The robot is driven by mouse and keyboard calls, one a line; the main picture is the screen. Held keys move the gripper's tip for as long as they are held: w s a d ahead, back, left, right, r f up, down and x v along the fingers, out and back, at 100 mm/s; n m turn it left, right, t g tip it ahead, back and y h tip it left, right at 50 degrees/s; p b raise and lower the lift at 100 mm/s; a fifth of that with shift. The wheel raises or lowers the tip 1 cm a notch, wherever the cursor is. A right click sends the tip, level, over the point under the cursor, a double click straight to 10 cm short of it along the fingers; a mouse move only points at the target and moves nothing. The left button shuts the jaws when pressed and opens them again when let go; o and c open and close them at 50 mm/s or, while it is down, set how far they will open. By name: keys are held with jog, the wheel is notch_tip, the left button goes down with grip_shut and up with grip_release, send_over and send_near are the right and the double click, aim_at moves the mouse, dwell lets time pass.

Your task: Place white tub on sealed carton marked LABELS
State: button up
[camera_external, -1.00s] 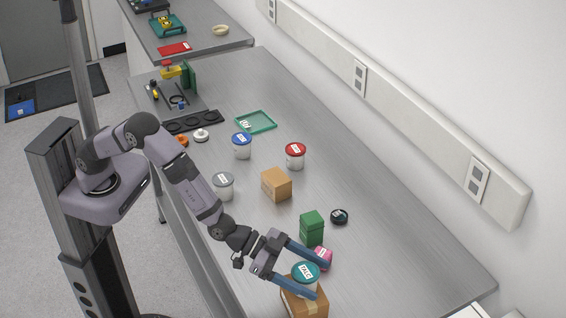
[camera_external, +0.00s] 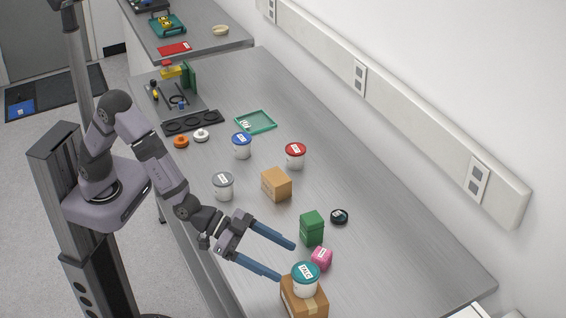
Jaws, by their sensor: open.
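A white tub with a teal lid (camera_external: 305,279) stands upright on a brown taped carton (camera_external: 304,303) at the front of the bench; the carton's marking cannot be read. My gripper (camera_external: 287,262) is open and empty, its two blue fingers pointing toward the tub from the left and apart from it. Other white tubs stand farther back: one with a grey lid (camera_external: 223,187), one with a blue lid (camera_external: 242,147) and one with a red lid (camera_external: 295,156). Another brown carton (camera_external: 276,185) sits mid-bench.
A pink block (camera_external: 321,258), a green box (camera_external: 312,228) and a black round item (camera_external: 339,216) stand near the gripper. A teal tray (camera_external: 256,121) and a black rack (camera_external: 192,122) lie farther back. The bench's right side is clear.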

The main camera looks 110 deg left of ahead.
jog(key=s+a+f+g, duration=0.3)
jog(key=s+g, duration=0.1)
jog(key=s, duration=0.8)
jog(key=s+a+f+g, duration=0.3)
jog(key=s+g, duration=0.2)
jog(key=s, duration=0.8)
jog(key=s+a+f+g, duration=0.3)
jog(key=s+a+g, duration=0.1)
jog(key=s, duration=0.8)
jog(key=shift+s+f+g, duration=0.15)
jog(key=shift+s+g, duration=0.15)
